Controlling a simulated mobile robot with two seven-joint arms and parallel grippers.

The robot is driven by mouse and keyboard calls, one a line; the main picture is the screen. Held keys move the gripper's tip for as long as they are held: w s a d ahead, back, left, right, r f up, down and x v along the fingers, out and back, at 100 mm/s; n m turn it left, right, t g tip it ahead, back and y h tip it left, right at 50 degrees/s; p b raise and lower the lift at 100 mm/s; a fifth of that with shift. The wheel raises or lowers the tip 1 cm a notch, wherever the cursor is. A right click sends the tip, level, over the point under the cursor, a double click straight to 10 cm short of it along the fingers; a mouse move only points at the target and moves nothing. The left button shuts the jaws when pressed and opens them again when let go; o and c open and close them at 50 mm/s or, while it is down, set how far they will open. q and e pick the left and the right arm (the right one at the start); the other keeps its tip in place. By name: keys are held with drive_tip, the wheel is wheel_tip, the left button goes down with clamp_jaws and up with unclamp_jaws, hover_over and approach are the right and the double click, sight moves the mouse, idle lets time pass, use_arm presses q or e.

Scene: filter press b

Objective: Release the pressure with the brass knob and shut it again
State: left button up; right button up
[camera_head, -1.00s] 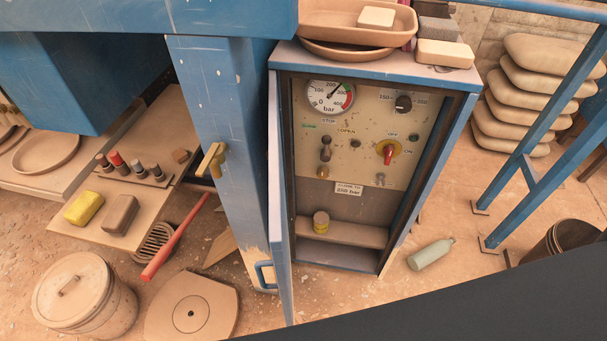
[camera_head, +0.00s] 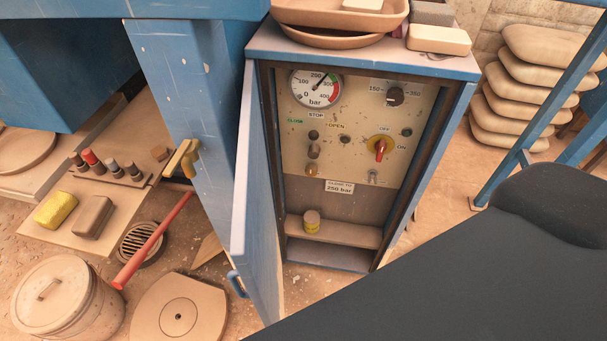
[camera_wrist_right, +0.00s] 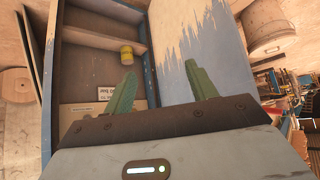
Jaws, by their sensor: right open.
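The control cabinet (camera_head: 462,68) stands with its blue door (camera_head: 258,200) open to the left. A red-handled switch (camera_head: 381,149) on a yellow plate points downward. My right gripper (camera_wrist_right: 160,82) is open and empty, facing the cabinet interior and door in the right wrist view. It does not show in the head view, where my dark arm fills the lower right. My left gripper is out of view.
A yellow can (camera_head: 311,222) stands on the cabinet's shelf (camera_head: 345,233). Trays (camera_head: 330,40) lie on top of the cabinet. A blue rail (camera_head: 545,110) stands at right.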

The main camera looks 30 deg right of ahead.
drive_tip(key=w+f+h+b, duration=0.1)
drive_tip(key=w+f+b, duration=0.4)
drive_tip(key=w+f, duration=0.15)
drive_tip(key=m+t+h+b, duration=0.6)
drive_tip(key=h+b, duration=0.5)
drive_tip(key=b, duration=0.8)
approach(311, 175)
drive_tip(key=x, duration=0.2)
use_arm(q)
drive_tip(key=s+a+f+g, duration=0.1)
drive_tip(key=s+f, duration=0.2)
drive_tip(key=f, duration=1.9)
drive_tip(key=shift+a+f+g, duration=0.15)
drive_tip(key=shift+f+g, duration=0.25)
use_arm(e)
drive_tip(key=shift+w+d, duration=0.2)
drive_tip(key=shift+w, duration=0.05)
drive_tip(key=x, duration=0.6)
drive_tip(key=shift+w+d, duration=0.1)
drive_tip(key=shift+w, duration=0.05)
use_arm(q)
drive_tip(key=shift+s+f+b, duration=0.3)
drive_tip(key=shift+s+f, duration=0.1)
use_arm(e)
drive_tip(key=shift+w+d, duration=0.4)
drive_tip(key=shift+w, duration=0.1)
